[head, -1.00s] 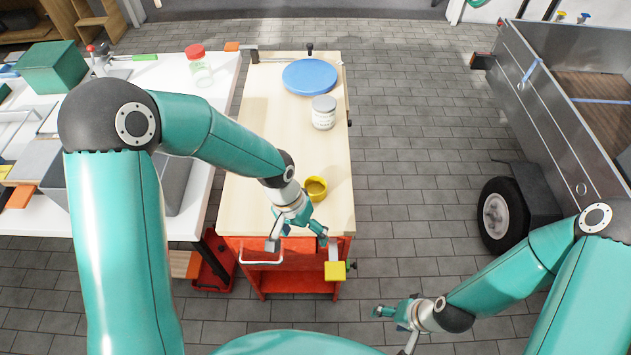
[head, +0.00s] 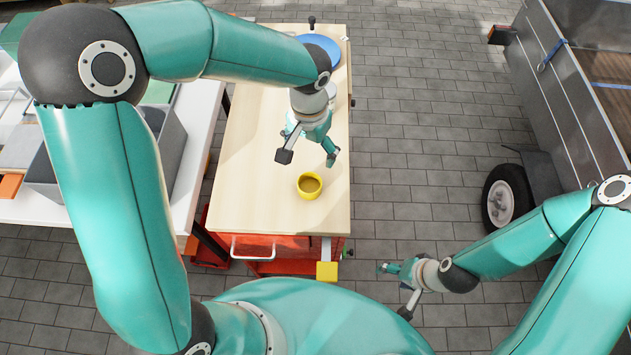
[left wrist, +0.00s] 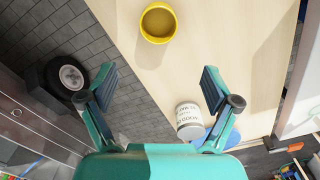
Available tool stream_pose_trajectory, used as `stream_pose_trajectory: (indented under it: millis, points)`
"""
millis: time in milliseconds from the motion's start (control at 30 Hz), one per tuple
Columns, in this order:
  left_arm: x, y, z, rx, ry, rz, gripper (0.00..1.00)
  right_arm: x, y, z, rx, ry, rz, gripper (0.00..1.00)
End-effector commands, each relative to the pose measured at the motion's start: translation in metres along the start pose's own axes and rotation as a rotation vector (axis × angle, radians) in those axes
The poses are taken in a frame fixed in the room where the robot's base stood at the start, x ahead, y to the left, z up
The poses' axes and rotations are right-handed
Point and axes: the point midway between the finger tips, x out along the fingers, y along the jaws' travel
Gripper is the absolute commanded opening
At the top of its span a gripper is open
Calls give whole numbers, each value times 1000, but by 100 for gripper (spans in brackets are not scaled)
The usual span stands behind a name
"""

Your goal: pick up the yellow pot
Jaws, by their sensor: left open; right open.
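The yellow pot (head: 309,186) stands upright on the wooden workbench (head: 250,200), near its front right part. In the left wrist view the pot (left wrist: 158,23) is at the top, beyond the fingertips and between their lines. My left gripper (head: 309,156) is open and empty above the bench, a little behind the pot in the head view, with no contact visible. Its two spread fingers also show in the left wrist view (left wrist: 158,88). My right gripper (head: 394,286) is open and empty, over the floor to the right of the bench.
A white labelled can (left wrist: 189,120) and a blue disc (head: 320,46) are at the bench's far end. A yellow block (head: 327,271) is at the bench's front edge. A white table (head: 195,120) with a grey bin stands left. A trailer (head: 575,90) stands right.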

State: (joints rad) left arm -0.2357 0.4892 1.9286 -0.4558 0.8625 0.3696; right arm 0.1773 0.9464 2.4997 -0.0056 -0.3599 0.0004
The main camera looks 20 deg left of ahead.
Motion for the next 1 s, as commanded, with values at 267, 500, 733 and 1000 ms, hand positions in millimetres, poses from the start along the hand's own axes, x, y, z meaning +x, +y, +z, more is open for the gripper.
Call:
stream_pose_trajectory:
  millis: [267, 500, 733, 1000]
  points:
    - [60, -6, 5, -17, -6, 1, 89, -3, -1, 0, -1, 1, 0, 67]
    - [80, -7, 5, -20, -2, 1, 89, -4, -2, 0, -1, 1, 0, 67]
    - [102, -1, 9, -18, -6, 1, 89, -10, -4, 0, -1, 1, 0, 67]
    - [132, 1, 9, -21, -1, 2, 89, -12, -5, 0, -1, 1, 0, 67]
